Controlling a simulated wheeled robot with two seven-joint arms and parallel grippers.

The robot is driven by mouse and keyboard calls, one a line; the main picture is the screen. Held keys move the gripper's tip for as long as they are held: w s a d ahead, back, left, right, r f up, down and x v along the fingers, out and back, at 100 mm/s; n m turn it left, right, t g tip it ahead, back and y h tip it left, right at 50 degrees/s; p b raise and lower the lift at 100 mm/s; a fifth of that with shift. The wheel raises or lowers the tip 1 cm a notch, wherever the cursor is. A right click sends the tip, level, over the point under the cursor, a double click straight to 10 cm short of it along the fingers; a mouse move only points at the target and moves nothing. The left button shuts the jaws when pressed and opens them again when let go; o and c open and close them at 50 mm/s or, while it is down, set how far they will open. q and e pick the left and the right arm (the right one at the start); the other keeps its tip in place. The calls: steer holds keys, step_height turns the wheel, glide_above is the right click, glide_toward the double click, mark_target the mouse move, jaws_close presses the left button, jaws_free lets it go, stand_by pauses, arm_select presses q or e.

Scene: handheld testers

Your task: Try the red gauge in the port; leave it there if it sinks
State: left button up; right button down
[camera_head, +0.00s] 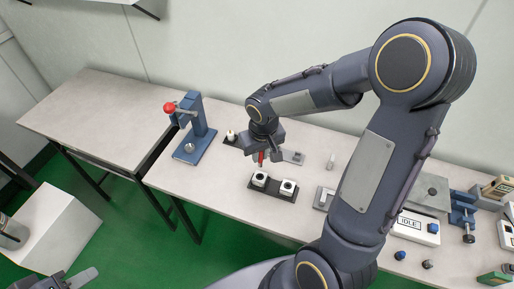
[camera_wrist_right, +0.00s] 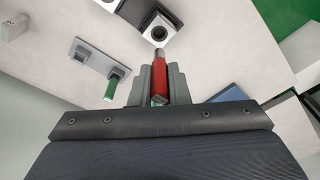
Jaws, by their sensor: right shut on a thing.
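The red gauge (camera_wrist_right: 159,80) is upright between the fingers of my right gripper (camera_wrist_right: 160,88), which is shut on it. Its grey tip points toward a white port block (camera_wrist_right: 157,30) with a dark round hole. The tip looks apart from the hole, but the exact gap is unclear. In the head view the red gauge (camera_head: 261,158) hangs below my right gripper (camera_head: 264,150), behind two white port blocks (camera_head: 259,178) (camera_head: 288,187) on a black base. My left gripper (camera_head: 80,278) shows only partly at the bottom left; its opening is unclear.
A grey holder (camera_wrist_right: 88,54) with a green gauge (camera_wrist_right: 117,84) lies beside the ports. A blue press with a red knob (camera_head: 195,130) stands left. A box marked IDLE (camera_head: 415,228) and blue clamp (camera_head: 462,210) are at right. The left table is clear.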

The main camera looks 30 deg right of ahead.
mark_target(260, 166)
steer(key=shift+f+b, duration=2.4)
steer(key=shift+f+b, duration=1.3)
stand_by(0.6)
stand_by(0.5)
steer(key=c, duration=1.3)
jaws_free()
